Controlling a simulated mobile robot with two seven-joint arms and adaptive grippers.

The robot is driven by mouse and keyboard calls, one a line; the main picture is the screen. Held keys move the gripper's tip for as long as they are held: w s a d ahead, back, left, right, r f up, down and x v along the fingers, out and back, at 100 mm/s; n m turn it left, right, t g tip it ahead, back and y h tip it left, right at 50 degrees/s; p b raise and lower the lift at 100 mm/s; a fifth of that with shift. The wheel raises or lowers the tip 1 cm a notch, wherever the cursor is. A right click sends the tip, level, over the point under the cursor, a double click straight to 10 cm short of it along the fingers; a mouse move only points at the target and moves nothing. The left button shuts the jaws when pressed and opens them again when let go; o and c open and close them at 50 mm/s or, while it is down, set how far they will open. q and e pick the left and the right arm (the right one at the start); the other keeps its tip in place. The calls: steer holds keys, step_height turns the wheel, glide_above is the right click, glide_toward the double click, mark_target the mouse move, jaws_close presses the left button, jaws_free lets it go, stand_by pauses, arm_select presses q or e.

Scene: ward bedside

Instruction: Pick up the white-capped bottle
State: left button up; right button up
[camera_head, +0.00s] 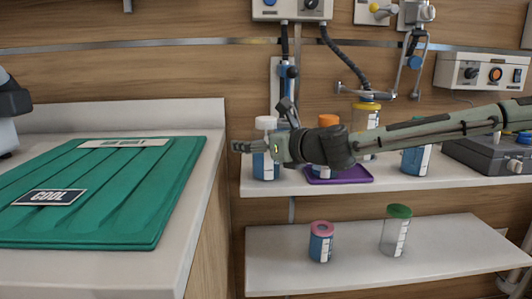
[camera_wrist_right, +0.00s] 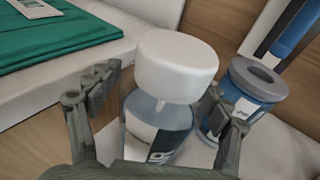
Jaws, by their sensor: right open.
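The white-capped bottle (camera_head: 264,168) stands upright on the upper shelf in the head view, partly hidden behind my right gripper (camera_head: 262,125). It has a white cap and a blue body with a white label. In the right wrist view its broad white cap (camera_wrist_right: 176,66) and clear body fill the middle. My right gripper (camera_wrist_right: 160,90) is open, with one finger on each side of the bottle. I cannot tell whether either finger touches it. My left gripper is not in view.
On the upper shelf (camera_head: 420,184), an orange-capped bottle (camera_head: 328,121) stands at a purple tray (camera_head: 340,181), and a yellow-lidded jar (camera_head: 366,115) stands behind. Pink-lidded (camera_head: 321,245) and green-lidded (camera_head: 396,232) containers stand on the lower shelf. A teal mat (camera_head: 100,195) covers the left surface.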

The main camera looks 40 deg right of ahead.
steer(key=c, duration=1.7)
steer(key=shift+r, duration=0.1)
